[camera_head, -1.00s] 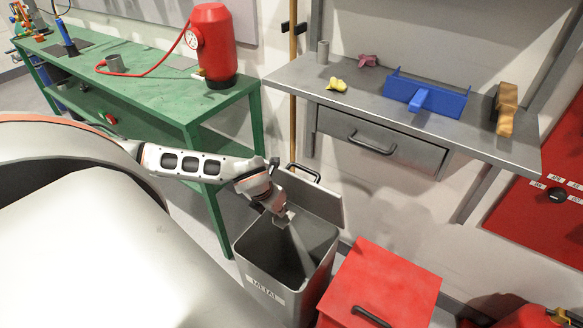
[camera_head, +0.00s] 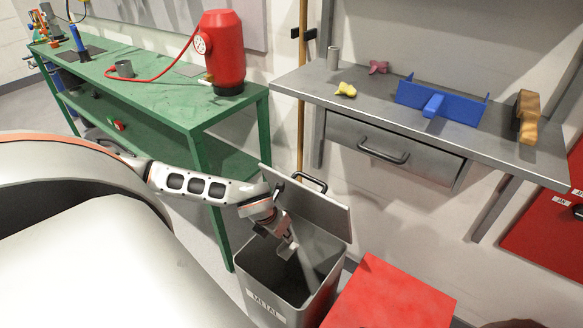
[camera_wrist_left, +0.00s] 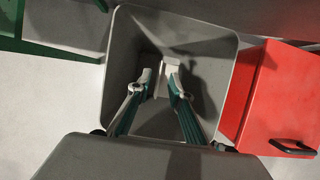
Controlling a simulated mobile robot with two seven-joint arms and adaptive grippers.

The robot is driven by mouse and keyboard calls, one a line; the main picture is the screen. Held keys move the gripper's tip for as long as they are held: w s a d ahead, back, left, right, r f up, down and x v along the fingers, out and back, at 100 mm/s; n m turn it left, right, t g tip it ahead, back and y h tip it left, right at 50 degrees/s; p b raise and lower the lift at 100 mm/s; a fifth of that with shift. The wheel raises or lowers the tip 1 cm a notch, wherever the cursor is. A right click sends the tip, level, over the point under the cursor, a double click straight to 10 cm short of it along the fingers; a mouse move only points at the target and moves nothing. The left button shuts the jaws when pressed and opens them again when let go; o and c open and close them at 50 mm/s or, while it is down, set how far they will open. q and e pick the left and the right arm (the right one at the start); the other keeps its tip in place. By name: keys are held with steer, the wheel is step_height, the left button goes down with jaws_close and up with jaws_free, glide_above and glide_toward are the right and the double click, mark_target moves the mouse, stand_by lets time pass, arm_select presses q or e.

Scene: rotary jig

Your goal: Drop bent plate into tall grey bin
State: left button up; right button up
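The tall grey bin (camera_head: 257,278), labelled METAL, stands open on the floor with its lid (camera_head: 318,212) tilted up at the back. My left gripper (camera_head: 287,247) points down into the bin's mouth. In the left wrist view its two fingers (camera_wrist_left: 159,84) close on a small light-grey bent plate (camera_wrist_left: 172,64), with the dark inside of the bin (camera_wrist_left: 205,85) around and below it. The plate is small in the head view and partly hidden by the gripper. My right gripper is in neither view.
A red lidded bin (camera_head: 390,298) stands right beside the grey bin. A grey workbench (camera_head: 370,108) with a drawer holds a blue fixture (camera_head: 440,100), a yellow piece (camera_head: 345,89) and an orange-brown block (camera_head: 527,115). A green table (camera_head: 165,95) stands behind my left arm.

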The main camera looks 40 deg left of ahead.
arm_select(q)
steer(key=v, duration=1.2)
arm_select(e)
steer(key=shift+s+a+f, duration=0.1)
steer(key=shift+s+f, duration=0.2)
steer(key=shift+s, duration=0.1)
arm_select(q)
steer(key=shift+d, duration=0.1)
